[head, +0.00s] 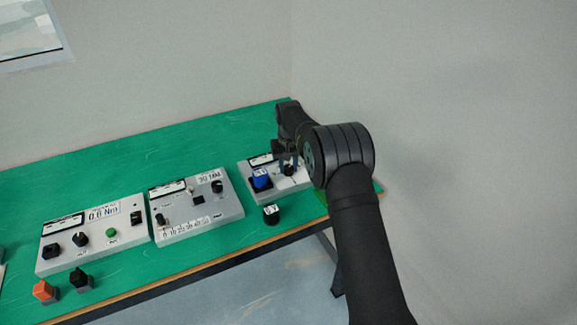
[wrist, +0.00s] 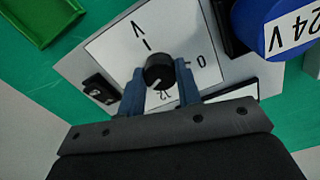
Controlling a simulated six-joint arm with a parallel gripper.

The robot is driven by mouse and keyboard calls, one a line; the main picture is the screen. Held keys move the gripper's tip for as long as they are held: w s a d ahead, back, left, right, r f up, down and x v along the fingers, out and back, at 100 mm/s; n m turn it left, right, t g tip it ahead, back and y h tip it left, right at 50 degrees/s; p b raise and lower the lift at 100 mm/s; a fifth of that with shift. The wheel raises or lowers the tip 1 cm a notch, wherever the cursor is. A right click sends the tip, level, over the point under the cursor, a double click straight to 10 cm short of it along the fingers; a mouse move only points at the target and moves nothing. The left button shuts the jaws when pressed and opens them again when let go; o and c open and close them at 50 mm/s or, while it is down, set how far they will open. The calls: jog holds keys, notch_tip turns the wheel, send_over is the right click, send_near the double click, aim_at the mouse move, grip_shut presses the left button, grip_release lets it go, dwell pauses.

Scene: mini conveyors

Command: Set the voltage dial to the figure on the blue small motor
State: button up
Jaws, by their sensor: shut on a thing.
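The blue small motor (head: 262,179) stands upright on the right-hand panel in the head view. In the wrist view the motor (wrist: 280,22) is at the top right, and its white label reads 24 V. The voltage dial (wrist: 158,72) is a black round knob on a white plate marked V. A 0 shows to its right and what looks like 12 below it; its pale pointer mark faces down and slightly left, near the 12. My gripper (wrist: 160,78) is shut on the dial, one blue finger on each side. In the head view my gripper (head: 288,160) partly hides the dial.
A black rocker switch (wrist: 101,88) is on the same panel, left of the dial. A black motor (head: 271,214) stands on the green table in front. Two other panels (head: 230,208) (head: 55,267) stand to the left. A green tray (wrist: 40,25) lies near the panel.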

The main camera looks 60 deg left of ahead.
aim_at(289, 167)
jog(key=o, duration=1)
notch_tip(289, 167, up, 18)
jog(key=shift+f, duration=0.25)
jog(key=shift+f, duration=0.1)
notch_tip(289, 167, down, 17)
jog(key=shift+f, duration=0.15)
dwell(0.4)
